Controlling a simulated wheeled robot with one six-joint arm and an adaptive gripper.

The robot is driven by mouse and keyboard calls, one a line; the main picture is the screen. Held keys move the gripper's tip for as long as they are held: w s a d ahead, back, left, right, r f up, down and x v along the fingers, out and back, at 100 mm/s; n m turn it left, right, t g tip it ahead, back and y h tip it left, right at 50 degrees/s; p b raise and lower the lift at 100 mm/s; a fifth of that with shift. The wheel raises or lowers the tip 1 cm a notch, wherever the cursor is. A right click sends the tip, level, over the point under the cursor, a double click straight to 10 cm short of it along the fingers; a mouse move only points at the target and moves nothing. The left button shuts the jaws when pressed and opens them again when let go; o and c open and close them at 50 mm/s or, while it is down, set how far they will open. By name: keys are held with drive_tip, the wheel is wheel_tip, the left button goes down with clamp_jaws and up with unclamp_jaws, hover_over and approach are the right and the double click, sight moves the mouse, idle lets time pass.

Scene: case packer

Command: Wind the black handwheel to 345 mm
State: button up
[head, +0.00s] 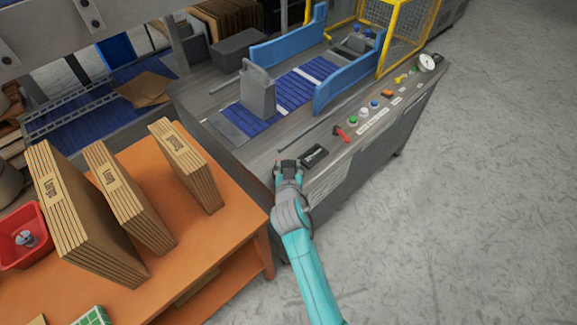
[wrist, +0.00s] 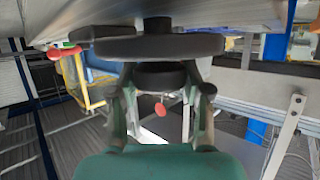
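The black handwheel (wrist: 145,46) shows in the wrist view as a wide dark disc at the top, with a short dark hub above it. A dark round knob or grip (wrist: 160,76) sits just under the disc, between my gripper's fingertips. My gripper (head: 287,163) is at the near end of the machine's side panel in the head view and hides most of the wheel there. In the wrist view my gripper (wrist: 160,72) has one finger on each side of the round part, very near it; contact is unclear. A black label or readout (head: 314,156) lies beside my gripper; its text is unreadable.
The panel carries a red lever (head: 341,134), a green button (head: 353,120) and a dial (head: 428,62). An orange table (head: 215,225) with several upright carton stacks stands left of my arm. Blue side rails (head: 345,83) flank the conveyor. The floor at the right is clear.

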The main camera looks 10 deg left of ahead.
drive_tip(key=shift+n+y, duration=0.3)
drive_tip(key=shift+w+d+n+g+y, duration=0.1)
drive_tip(key=shift+n+g+y, duration=1)
drive_tip(key=shift+n+y, duration=1.2)
drive_tip(key=shift+n+g+y, duration=1.7)
drive_tip(key=shift+n+y, duration=0.1)
drive_tip(key=shift+n, duration=0.1)
drive_tip(key=shift+g, duration=0.3)
drive_tip(key=o, duration=1.2)
drive_tip(key=shift+c, duration=0.2)
drive_tip(key=v, duration=1.2)
drive_tip(key=shift+f, duration=0.2)
